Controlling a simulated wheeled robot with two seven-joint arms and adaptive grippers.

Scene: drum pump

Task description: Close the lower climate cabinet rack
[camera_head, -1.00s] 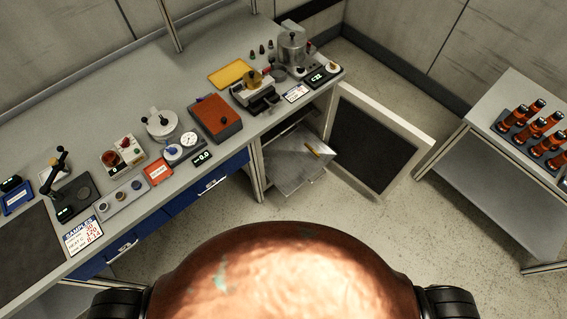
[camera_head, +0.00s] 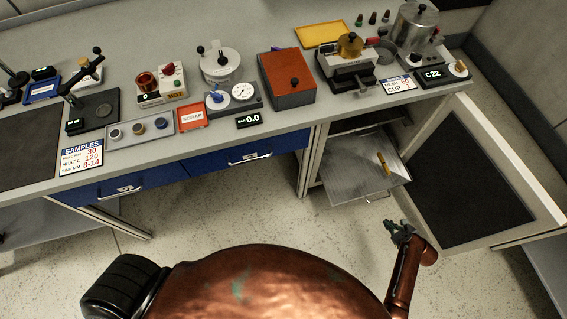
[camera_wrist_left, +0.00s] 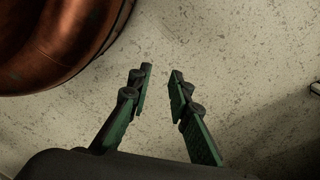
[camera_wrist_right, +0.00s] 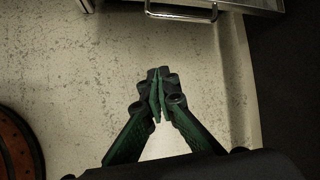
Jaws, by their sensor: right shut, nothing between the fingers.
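The lower rack (camera_head: 350,176) of the climate cabinet is pulled out, a flat metal shelf with a yellow bar (camera_head: 383,163) lying on it. The cabinet door (camera_head: 470,185) stands wide open to the right of the rack. My right gripper (camera_head: 398,228) is shut and empty, in front of the rack and apart from it. The right wrist view shows its closed green fingers (camera_wrist_right: 159,75) over the floor, with the rack's handle (camera_wrist_right: 182,14) ahead at the top. My left gripper (camera_wrist_left: 160,75) is open and empty over bare floor in the left wrist view; it is outside the head view.
The grey workbench (camera_head: 270,40) runs along the back, crowded with instruments and a red-brown box (camera_head: 287,80). Blue drawers (camera_head: 250,152) under it are shut. The open door limits room on the right. The floor before the bench is clear.

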